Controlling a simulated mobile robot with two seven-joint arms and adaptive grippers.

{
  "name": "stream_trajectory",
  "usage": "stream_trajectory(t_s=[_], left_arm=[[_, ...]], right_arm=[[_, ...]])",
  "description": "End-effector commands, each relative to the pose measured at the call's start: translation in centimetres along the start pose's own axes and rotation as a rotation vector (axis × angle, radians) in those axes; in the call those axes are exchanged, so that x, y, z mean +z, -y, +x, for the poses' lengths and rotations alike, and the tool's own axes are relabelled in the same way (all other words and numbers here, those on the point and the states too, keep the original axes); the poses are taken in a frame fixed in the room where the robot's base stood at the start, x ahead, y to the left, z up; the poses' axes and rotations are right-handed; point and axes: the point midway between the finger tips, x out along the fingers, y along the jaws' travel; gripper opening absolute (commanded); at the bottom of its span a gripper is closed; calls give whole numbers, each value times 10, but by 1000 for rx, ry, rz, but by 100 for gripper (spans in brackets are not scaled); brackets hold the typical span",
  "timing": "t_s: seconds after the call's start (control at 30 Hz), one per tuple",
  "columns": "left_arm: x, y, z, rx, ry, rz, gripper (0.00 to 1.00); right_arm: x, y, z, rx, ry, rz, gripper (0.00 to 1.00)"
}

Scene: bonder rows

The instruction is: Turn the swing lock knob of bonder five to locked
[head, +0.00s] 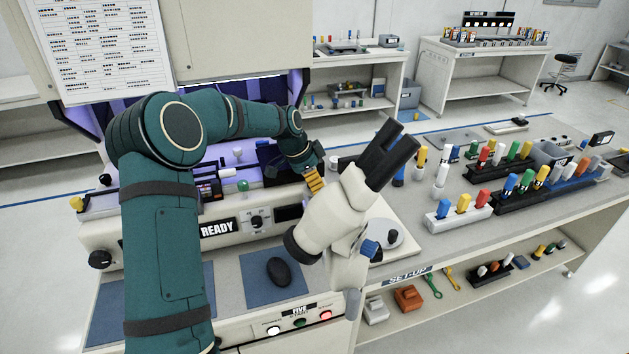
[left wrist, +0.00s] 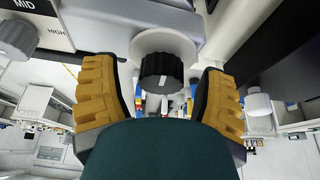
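In the left wrist view a black ribbed knob (left wrist: 161,75) with a white mark sits on a pale round base. The mark points toward the bottom of the picture. My left gripper (left wrist: 158,88) is open, its orange-padded fingers on either side of the knob with a gap at each side. In the head view my left gripper (head: 314,182) is at the right side of bonder five (head: 170,234); I cannot pick out this knob there. The bonder's label reads FIVE and its display READY.
A black mouse (head: 279,271) lies on a blue mat in front of the bonder. A set-up bench (head: 455,245) with racks of coloured-handled tools stands at the right. A grey knob (left wrist: 14,38) marked MID and HIGH is beside my left gripper.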

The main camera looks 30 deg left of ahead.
Motion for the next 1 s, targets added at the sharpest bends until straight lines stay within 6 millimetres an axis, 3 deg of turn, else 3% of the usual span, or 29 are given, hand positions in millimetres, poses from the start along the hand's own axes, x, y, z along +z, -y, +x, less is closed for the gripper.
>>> stream_trajectory(t_s=[0.27,0.7,1.0], left_arm=[[-1,1,-13,-6,-2,0,72],[0,0,-96,-3,-2,-1,72],[0,0,-120,0,0,0,72]], right_arm=[[0,0,0,0,0,0,0],[0,0,0,0,0,0,0],[0,0,0,0,0,0,0]])
